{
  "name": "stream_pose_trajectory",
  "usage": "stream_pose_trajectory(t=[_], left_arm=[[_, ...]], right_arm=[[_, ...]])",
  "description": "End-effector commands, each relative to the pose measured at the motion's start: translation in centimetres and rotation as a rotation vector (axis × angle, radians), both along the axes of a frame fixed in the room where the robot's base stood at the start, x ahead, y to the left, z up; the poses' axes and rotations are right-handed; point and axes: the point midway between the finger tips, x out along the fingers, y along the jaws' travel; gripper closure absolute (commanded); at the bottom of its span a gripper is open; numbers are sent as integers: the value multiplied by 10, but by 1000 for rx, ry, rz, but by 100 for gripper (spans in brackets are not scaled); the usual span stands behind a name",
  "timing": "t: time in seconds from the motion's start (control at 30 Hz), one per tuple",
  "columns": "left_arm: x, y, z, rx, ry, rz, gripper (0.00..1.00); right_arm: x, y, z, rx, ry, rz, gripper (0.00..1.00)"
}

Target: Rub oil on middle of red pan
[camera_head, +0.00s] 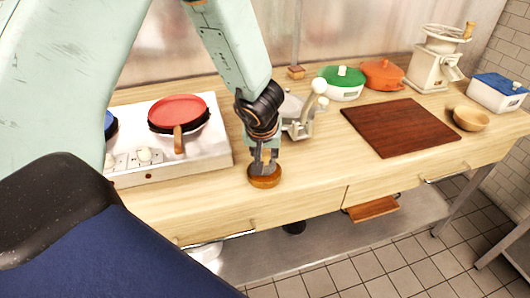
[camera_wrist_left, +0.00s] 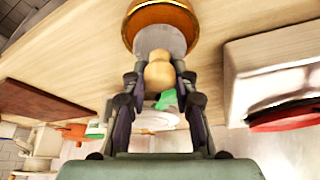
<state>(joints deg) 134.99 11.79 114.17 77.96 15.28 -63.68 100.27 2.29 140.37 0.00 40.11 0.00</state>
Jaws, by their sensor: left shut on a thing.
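The red pan (camera_head: 180,108) sits on the right burner of the white stove, its wooden handle toward the front edge. It also shows in the left wrist view (camera_wrist_left: 290,118) at the right. My left gripper (camera_head: 263,160) points down to the right of the stove. In the wrist view my left gripper (camera_wrist_left: 159,82) is shut on the light wooden knob (camera_wrist_left: 160,74) of a grey round pad (camera_wrist_left: 160,40). The pad is at a small amber bowl (camera_head: 265,181) on the counter; I cannot tell whether it touches the bowl's inside. My right gripper is not in view.
The white stove (camera_head: 215,152) fills the counter's left. Right of my gripper stand a grey lever device (camera_head: 299,125), a green-lidded pot (camera_head: 342,84), an orange pot (camera_head: 382,75), a dark board (camera_head: 400,127), a wooden bowl (camera_head: 470,119) and a grinder (camera_head: 432,68). The front counter strip is clear.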

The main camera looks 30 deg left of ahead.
Motion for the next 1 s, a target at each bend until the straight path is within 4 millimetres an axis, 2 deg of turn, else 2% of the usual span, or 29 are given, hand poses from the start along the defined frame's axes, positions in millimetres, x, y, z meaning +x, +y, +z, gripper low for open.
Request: stream_pose_trajectory(t=[1.0], left_arm=[[0, 0, -10, 0, 0, 0, 98]], right_arm=[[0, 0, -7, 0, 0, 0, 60]])
